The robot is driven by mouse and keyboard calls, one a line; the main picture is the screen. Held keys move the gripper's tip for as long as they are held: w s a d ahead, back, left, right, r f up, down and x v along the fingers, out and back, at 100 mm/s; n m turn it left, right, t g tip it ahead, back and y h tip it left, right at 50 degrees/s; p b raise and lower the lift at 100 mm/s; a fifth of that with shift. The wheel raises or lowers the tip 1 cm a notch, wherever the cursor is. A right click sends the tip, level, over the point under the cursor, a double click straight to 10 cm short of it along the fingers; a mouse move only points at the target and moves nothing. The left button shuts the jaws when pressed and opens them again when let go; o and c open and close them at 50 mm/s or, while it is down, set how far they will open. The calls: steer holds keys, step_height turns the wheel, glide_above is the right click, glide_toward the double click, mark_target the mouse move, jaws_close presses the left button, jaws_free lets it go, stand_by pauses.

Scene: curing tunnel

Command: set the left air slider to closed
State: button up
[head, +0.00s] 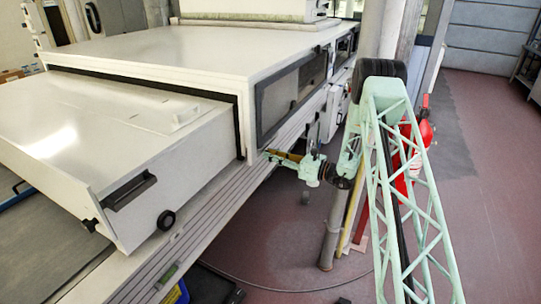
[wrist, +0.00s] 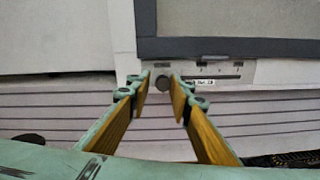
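In the wrist view a dark round slider knob (wrist: 162,85) sits at the left end of a dark horizontal slot (wrist: 228,77) on a pale panel below a grey-framed window. A small white label (wrist: 202,83), too small to read surely, lies right of the knob. My gripper (wrist: 161,75) is open, its two yellow-padded fingers pointing at the panel with the knob between their tips. Small gaps seem to show beside the knob; contact cannot be told. In the head view my gripper (head: 272,156) is at the tunnel's side, low beside the window; the knob cannot be made out there.
The white tunnel housing (head: 185,55) has a dark-framed side window (head: 290,92). A large white drawer (head: 110,140) with a black handle stands out at left. A ribbed ledge (head: 205,200) runs below the panel. A red extinguisher (head: 426,133) is behind my arm.

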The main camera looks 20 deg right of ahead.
steer(key=shift+o, duration=1.2)
steer(key=shift+a, duration=0.1)
steer(key=shift+d, duration=0.2)
steer(key=v, duration=1.1)
steer(key=shift+s+d, duration=0.15)
steer(key=shift+s, duration=0.25)
steer(key=shift+r, duration=0.1)
